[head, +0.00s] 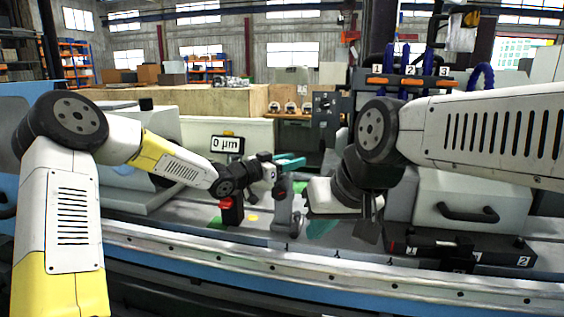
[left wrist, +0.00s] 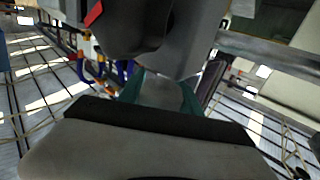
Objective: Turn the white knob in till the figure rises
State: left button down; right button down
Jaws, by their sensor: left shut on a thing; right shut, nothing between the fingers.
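The display (head: 227,144) reads "0 µm" above a dark stand with a red part. My left gripper (head: 290,161), with teal fingers, reaches across the machine bed just right of the display. In the left wrist view its two fingers (left wrist: 161,92) are on either side of a pale grey-white piece (left wrist: 160,88), which looks like the white knob, and are shut on it. The knob cannot be made out in the head view. My right gripper (head: 322,228) is lower and to the right, low over the bed, shut and empty, with its fingers partly hidden.
A grey post (head: 284,212) stands below my left gripper. A white machine housing with a black handle (head: 468,212) stands at right, with numbered black blocks (head: 460,250) in front. A metal rail (head: 300,270) runs along the front. Blue hoses hang at the back right.

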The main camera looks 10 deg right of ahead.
pick_arm(q)
jog(key=c, duration=0.8)
grip_release()
jog(key=shift+a, duration=0.1)
jog(key=v, duration=0.7)
jog(key=shift+s+a, duration=0.2)
jog(key=shift+a, duration=0.1)
